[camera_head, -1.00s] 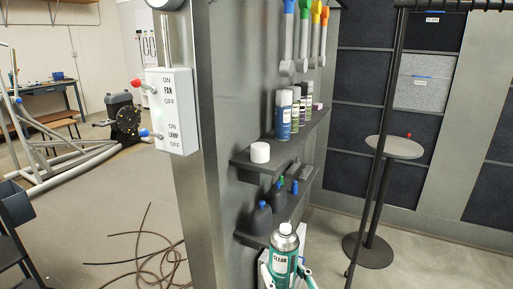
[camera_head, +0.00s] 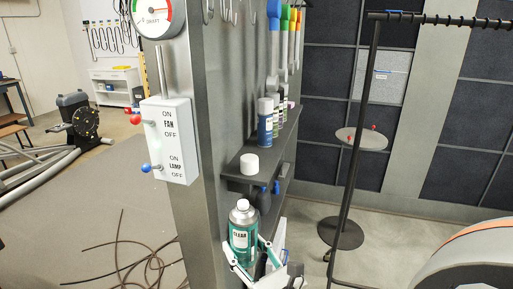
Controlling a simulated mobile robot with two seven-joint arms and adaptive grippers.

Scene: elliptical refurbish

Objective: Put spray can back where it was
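The spray can (camera_head: 243,234) is a green and silver can with a white cap and a "CLEAR" label. It stands roughly upright in my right gripper (camera_head: 246,262), low in the middle of the head view. The gripper's fingers are closed around its lower part, and its base is hidden. The can is in front of and lower than the upper dark wall shelf (camera_head: 249,183). On that shelf several other spray cans (camera_head: 265,122) stand in a row, with a white-lidded round container (camera_head: 249,164) at the near end. My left gripper is not in view.
A steel post with a switch box (camera_head: 172,140) stands just left of the shelves. A dark rack pole (camera_head: 351,160) and small round table (camera_head: 361,139) are to the right. A large rounded shape with an orange band (camera_head: 465,248) fills the lower right corner. Cables (camera_head: 125,255) lie on the floor.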

